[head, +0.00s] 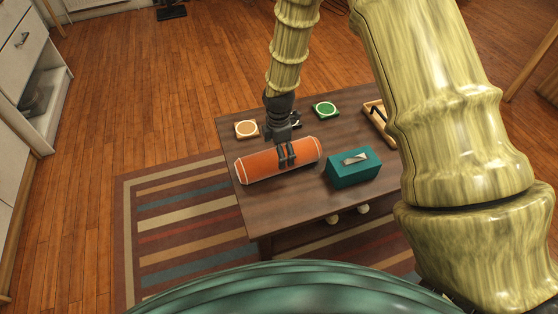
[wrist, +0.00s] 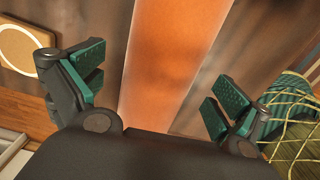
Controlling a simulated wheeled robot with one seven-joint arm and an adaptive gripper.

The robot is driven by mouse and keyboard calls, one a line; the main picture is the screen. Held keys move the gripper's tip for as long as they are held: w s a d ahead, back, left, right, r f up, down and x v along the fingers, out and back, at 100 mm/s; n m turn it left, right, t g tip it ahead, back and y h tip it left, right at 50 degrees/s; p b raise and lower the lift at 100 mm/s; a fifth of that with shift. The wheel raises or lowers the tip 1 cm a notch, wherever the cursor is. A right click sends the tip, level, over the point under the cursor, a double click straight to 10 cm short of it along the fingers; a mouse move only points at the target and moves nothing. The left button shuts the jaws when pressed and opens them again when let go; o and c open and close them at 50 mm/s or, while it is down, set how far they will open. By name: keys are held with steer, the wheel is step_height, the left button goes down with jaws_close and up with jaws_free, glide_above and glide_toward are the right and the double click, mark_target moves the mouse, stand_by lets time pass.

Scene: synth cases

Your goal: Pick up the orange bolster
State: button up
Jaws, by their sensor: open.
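The orange bolster (head: 262,164) lies on its side on the dark wooden table (head: 300,211), near the table's left end. It has pale piping at its ends. My gripper (head: 287,153) is over the middle of the bolster, pointing down. In the wrist view the open fingers (wrist: 157,82) stand on either side of the orange bolster (wrist: 168,55), with gaps between it and the pads. Nothing is held. Whether the fingertips reach below the bolster's top is hard to tell.
A teal tissue box (head: 354,168) stands right of the bolster. An orange coaster (head: 246,129) and a green coaster (head: 325,110) lie behind it. A wooden tray (head: 378,118) is at the back right. A striped rug (head: 180,235) lies under the table.

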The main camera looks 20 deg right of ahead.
step_height(320, 180, down, 4)
steer(key=shift+f+b, duration=0.1)
steer(key=shift+b, duration=0.3)
steer(key=c, duration=1.3)
steer(key=shift+o, duration=0.2)
